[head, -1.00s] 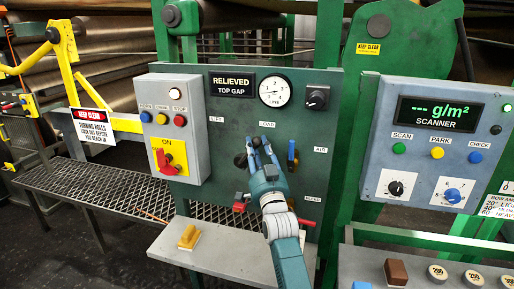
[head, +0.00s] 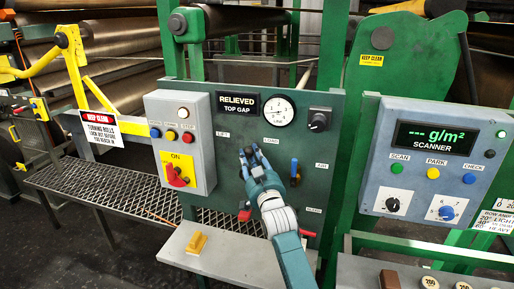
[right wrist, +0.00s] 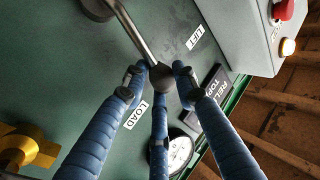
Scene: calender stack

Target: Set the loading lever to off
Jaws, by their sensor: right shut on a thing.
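The loading lever has a dark ball knob (right wrist: 163,75) on a metal shaft from a hub (right wrist: 97,8) on the green panel (head: 225,185). The shaft points between the LIFT label (right wrist: 193,38) and the LOAD label (right wrist: 135,113). In the head view these labels stand left (head: 223,134) and right (head: 271,140) above the lever. My right gripper (head: 250,154) is shut on the knob, its blue fingers around it in the right wrist view (right wrist: 160,82). It hides most of the lever in the head view. A sign above reads RELIEVED, TOP GAP (head: 237,104). My left gripper is not in view.
A blue-handled valve (head: 295,172) stands close right of my gripper, and a red handle (head: 245,214) is below it. A button box (head: 200,150) with a red switch is on the left. A gauge (head: 278,112) is above. A grey ledge (head: 235,262) juts out below.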

